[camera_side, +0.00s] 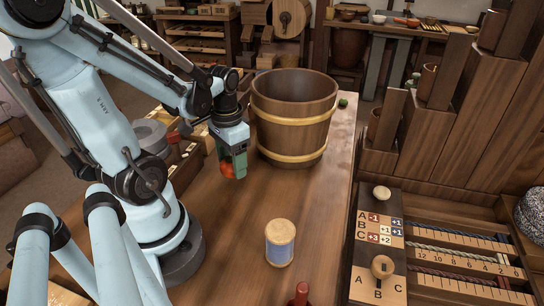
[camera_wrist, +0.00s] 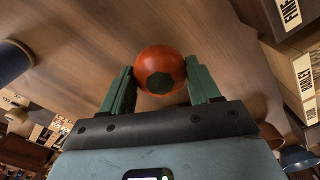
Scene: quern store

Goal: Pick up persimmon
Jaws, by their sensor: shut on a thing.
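An orange-red persimmon (camera_wrist: 160,72) with a dark green-grey calyx sits between the two green fingers of my gripper (camera_wrist: 162,88) in the wrist view. The fingers touch it on both sides, so my gripper is shut on it. In the side view the persimmon (camera_side: 227,170) shows partly behind a finger of my gripper (camera_side: 234,166), left of the wooden bucket. My gripper points down there. I cannot tell exactly how far the fruit is above the tabletop.
A large wooden bucket (camera_side: 294,112) stands just right of my gripper. A wood-topped cylinder with a blue band (camera_side: 280,243) stands nearer the front. A panel with scales (camera_side: 455,255) lies at right. The brown tabletop (camera_side: 222,235) between is clear.

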